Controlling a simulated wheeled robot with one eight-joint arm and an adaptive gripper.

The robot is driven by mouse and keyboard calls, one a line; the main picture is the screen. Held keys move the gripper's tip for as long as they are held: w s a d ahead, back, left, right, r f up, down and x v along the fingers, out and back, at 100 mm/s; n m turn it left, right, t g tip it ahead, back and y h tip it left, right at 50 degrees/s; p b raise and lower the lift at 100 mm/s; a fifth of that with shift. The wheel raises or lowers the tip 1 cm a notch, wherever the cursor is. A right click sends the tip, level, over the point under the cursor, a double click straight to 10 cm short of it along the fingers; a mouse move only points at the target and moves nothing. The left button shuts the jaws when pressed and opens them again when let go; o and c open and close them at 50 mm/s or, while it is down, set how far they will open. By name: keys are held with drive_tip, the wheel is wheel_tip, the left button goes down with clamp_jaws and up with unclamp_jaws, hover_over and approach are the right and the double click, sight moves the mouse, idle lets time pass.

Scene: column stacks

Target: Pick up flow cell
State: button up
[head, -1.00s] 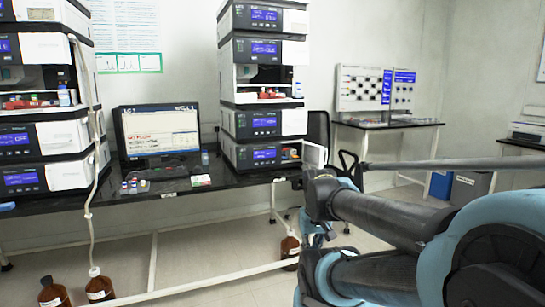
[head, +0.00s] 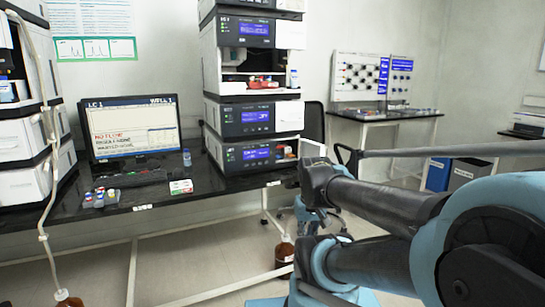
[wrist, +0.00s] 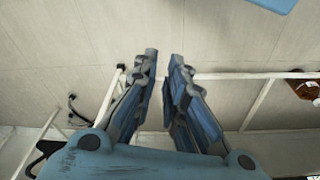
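I cannot pick out the flow cell for certain in either view. The right instrument stack (head: 252,120) stands on the black bench in the head view. Its open bay (head: 260,70) holds small red and white parts, too small to name. My gripper (wrist: 164,62) is open in the wrist view, its two blue-grey fingers apart with nothing between them. It points at floor and white bench-frame bars. In the head view my arm fills the lower right, well to the right of the stack and low beside the bench.
The black bench (head: 230,187) carries a monitor (head: 130,126), a rack of small vials (head: 101,198), a small box (head: 181,187) and a clear bottle (head: 187,158). Another stack (head: 25,120) stands at left. Brown bottles (head: 284,252) stand on the floor. A far table (head: 385,115) is at back right.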

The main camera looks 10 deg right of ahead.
drive_tip(key=w+a+r+m+t+y, duration=0.1)
drive_tip(key=w+a+r+m+y, duration=0.15)
drive_tip(key=w, duration=0.55)
drive_tip(key=w+a+r+m+t+y, duration=0.1)
drive_tip(key=w+r+t+y, duration=0.15)
drive_tip(key=w, duration=0.55)
drive_tip(key=w+a+r+m+y, duration=0.1)
drive_tip(key=w+r+y, duration=0.2)
drive_tip(key=w, duration=0.6)
drive_tip(key=w+d+m+t+y, duration=0.3)
drive_tip(key=w+d+m+t, duration=0.45)
drive_tip(key=w+d, duration=0.9)
drive_tip(key=shift+n+t, duration=0.5)
drive_tip(key=shift+n, duration=0.1)
drive_tip(key=x, duration=1.8)
drive_tip(key=shift+w+a+f, duration=0.1)
drive_tip(key=shift+a+f, duration=0.05)
drive_tip(key=shift+f, duration=0.2)
clamp_jaws()
